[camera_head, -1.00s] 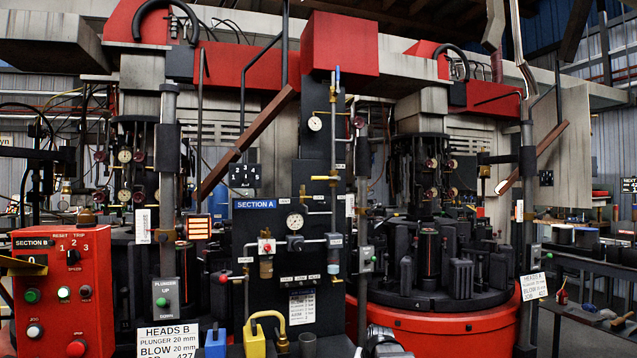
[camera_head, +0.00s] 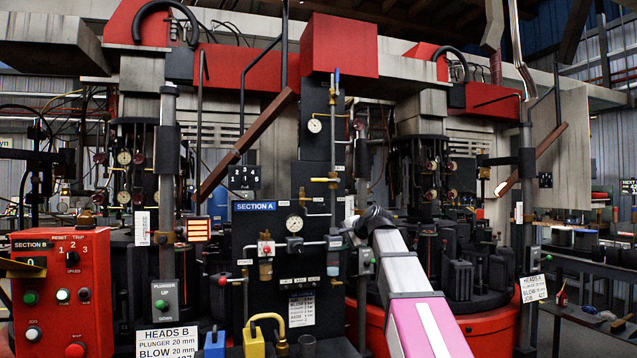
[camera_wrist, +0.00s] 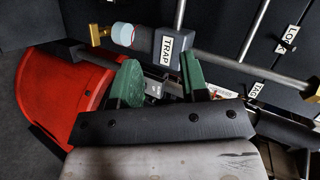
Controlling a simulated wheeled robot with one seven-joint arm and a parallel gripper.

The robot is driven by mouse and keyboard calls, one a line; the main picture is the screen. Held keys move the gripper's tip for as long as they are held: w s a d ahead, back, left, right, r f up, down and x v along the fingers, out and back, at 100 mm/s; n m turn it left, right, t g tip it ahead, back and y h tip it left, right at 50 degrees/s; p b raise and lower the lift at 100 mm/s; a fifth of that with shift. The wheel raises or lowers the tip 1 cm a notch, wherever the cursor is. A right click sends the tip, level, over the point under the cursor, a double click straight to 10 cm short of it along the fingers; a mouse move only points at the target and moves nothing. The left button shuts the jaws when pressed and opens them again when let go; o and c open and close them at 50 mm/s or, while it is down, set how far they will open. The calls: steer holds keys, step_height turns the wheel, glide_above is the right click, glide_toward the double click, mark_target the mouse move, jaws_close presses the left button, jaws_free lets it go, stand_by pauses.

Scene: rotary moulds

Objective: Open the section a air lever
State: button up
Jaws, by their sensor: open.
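The Section A panel (camera_head: 255,242) is a dark upright board with gauges and pipes, centre in the head view. A small blue lever (camera_head: 337,76) stands upright at the top of its pipe; no label on it is readable, so I cannot confirm it is the air lever. It is not recognisable in the wrist view. My gripper shows in the wrist view (camera_wrist: 161,60), its two green fingers apart with nothing held between them. Beyond the fingers is a dark block labelled TRAP (camera_wrist: 168,55). In the head view my arm hides the fingers.
A red Section B control box (camera_head: 62,290) stands at left. A red round base (camera_head: 485,330) carrying dark moulds is right of the panel; red also shows in the wrist view (camera_wrist: 65,95). A yellow-handled part (camera_head: 254,340) sits low in front of the panel.

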mark_target(320, 180)
steer(key=s+a+r+m+t+y, duration=0.1)
steer(key=s+r, duration=0.1)
steer(key=r, duration=0.9)
steer(key=s+a+r+m+t+y, duration=0.1)
steer(key=r+y, duration=0.1)
steer(key=r, duration=0.9)
steer(key=x, duration=1)
steer(key=shift+w, duration=0.35)
jaws_close()
